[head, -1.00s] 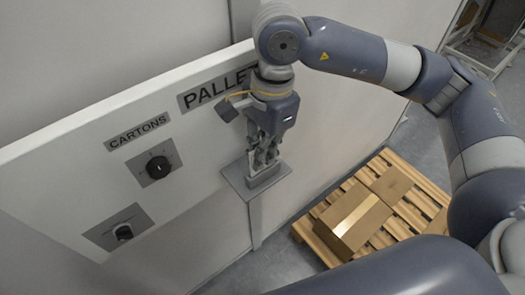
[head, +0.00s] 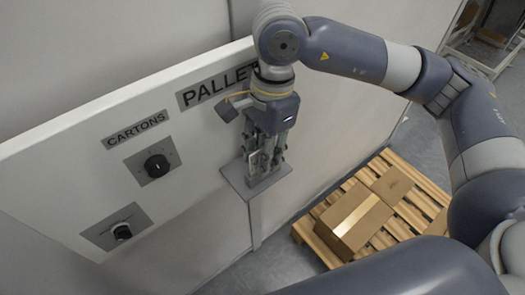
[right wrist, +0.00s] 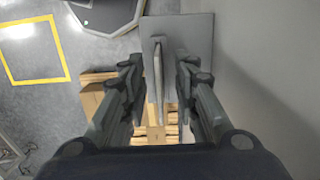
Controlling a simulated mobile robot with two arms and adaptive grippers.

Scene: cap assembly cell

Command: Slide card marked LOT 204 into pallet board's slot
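The white board (head: 80,150) bears a partly covered sign reading "PALLE" (head: 207,88). A grey ledge (head: 238,184) juts out below that sign, and a small block stands on it. My right gripper (head: 266,160) points down just above the ledge. In the right wrist view its fingers (right wrist: 158,78) are spread, with a gap on both sides of a thin upright card (right wrist: 158,70). The card stands on edge over the ledge (right wrist: 200,35). Its lettering is not readable, and fingers hide its lower edge and the slot. My left gripper is out of view.
A wooden pallet (head: 412,211) with cardboard boxes (head: 354,219) is on the floor at right. Grey floor is free between wall and pallet.

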